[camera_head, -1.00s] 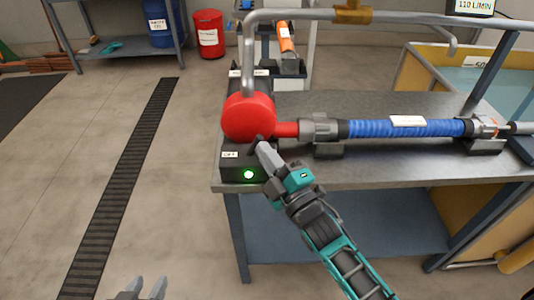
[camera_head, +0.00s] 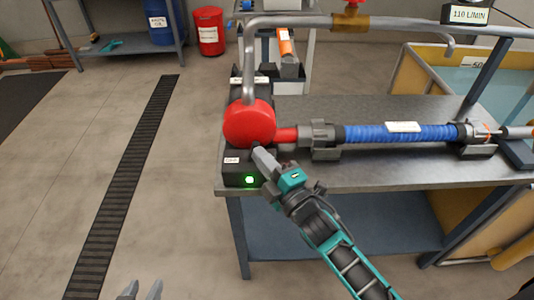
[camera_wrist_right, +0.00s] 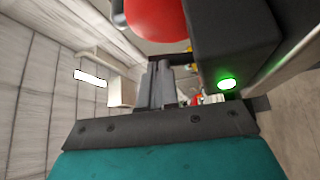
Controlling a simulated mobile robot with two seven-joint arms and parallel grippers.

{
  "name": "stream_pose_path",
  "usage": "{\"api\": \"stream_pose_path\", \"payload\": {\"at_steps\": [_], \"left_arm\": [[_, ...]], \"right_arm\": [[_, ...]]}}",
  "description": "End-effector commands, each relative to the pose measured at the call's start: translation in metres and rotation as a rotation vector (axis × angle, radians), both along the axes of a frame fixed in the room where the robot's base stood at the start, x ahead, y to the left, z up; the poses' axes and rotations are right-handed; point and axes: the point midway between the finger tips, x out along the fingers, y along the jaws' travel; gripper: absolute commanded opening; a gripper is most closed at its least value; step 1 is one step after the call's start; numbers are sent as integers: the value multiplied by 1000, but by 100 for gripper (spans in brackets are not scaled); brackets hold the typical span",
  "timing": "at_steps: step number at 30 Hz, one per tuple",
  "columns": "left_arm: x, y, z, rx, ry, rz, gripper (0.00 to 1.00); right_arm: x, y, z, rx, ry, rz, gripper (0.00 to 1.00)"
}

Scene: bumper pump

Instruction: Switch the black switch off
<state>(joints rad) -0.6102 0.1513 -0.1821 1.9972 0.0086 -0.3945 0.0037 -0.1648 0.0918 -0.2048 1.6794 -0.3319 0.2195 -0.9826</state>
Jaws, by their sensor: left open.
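A black box (camera_head: 240,176) with a lit green lamp (camera_head: 250,180) and a small white label sits at the near left corner of the metal bench. The lamp also shows in the right wrist view (camera_wrist_right: 227,83). My right gripper (camera_head: 258,153) is at the right side of this box, just below the red pump head (camera_head: 249,123). Its fingers look close together, with nothing seen between them. The black switch itself is not clearly visible; the fingers cover that spot, and contact cannot be told. My left gripper (camera_head: 140,291) is open and empty at the bottom edge, far from the box.
A blue hose (camera_head: 400,134) runs right from the pump along the bench (camera_head: 390,170). A grey pipe (camera_head: 248,70) rises behind the pump, with a red-handled brass valve (camera_head: 351,14). A yellow-walled water tank (camera_head: 430,85) stands right.

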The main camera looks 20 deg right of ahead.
Motion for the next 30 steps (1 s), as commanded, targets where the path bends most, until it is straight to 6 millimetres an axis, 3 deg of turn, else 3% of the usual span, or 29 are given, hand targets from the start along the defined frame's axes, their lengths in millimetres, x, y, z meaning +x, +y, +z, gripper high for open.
{"api": "stream_pose_path", "payload": {"at_steps": [1, 5, 11, 17, 30], "left_arm": [[-1, 3, 13, 5, -3, 3, 43], [-12, 13, 15, 22, 14, 24, 43], [-9, 11, 37, 18, 8, 21, 43], [-9, 11, 41, 17, 8, 20, 43], [-7, 10, 45, 17, 4, 20, 43]], "right_arm": [[1, 2, 9, -37, 12, 0, 0], [2, 7, 15, -149, 44, 0, 0], [5, 16, 14, -330, 94, 1, 0], [8, 24, 12, -317, 91, -1, 0], [8, 20, 13, -316, 91, 0, 0]]}}
